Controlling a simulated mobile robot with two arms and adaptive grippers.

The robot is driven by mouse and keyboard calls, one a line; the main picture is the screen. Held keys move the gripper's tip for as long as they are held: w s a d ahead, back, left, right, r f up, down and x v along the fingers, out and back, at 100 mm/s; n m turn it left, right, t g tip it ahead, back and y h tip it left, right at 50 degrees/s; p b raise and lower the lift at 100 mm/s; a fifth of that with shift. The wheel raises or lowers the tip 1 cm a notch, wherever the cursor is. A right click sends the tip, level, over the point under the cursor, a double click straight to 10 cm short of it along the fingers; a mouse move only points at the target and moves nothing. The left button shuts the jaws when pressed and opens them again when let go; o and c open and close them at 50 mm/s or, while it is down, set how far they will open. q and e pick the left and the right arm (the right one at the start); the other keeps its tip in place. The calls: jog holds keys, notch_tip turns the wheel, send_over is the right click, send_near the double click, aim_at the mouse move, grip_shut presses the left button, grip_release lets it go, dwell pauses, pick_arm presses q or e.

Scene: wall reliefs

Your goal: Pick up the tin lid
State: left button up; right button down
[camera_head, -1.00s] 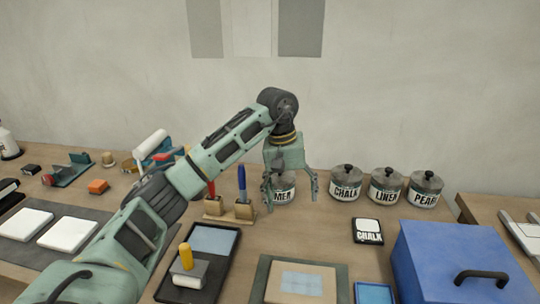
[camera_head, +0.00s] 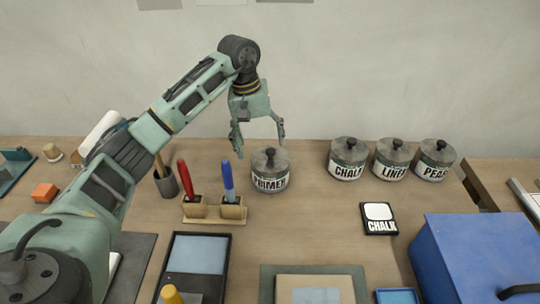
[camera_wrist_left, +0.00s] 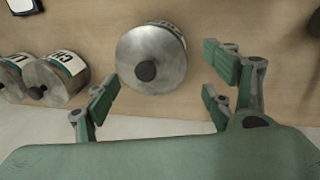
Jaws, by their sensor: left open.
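Several lidded tins stand at the back of the bench. The tin labelled PRIMER (camera_head: 270,181) stands apart from the others, with a grey metal lid (camera_head: 269,161) and a dark round knob. My left gripper (camera_head: 259,144) is open and empty above it, fingers pointing down. In the left wrist view the same lid (camera_wrist_left: 152,53) lies beyond the open fingers (camera_wrist_left: 160,90), with no finger seen touching it. The lidded tins CHALK (camera_head: 347,159), one with a partly legible label (camera_head: 391,159), and PEARL (camera_head: 433,160) stand to the right. The right gripper is not in view.
Left of the PRIMER tin are a wooden holder (camera_head: 208,220) with red and blue markers and a dark cup (camera_head: 166,182). A blue box (camera_head: 470,255) stands front right. The wall is behind.

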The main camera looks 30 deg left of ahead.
aim_at(265, 158)
pick_arm(q)
jog(key=f, duration=0.1)
jog(key=f+p, duration=0.1)
jog(key=f, duration=0.2)
jog(key=shift+w+d, duration=0.15)
jog(key=shift+w, duration=0.15)
jog(key=shift+f+p, duration=0.3)
jog(key=shift+f, duration=0.05)
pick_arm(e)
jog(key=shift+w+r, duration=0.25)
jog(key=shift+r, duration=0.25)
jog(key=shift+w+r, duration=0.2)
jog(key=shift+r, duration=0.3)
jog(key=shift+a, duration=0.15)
pick_arm(q)
jog(key=c, duration=1.2)
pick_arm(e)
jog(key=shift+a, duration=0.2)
pick_arm(q)
jog(key=shift+r, duration=0.1)
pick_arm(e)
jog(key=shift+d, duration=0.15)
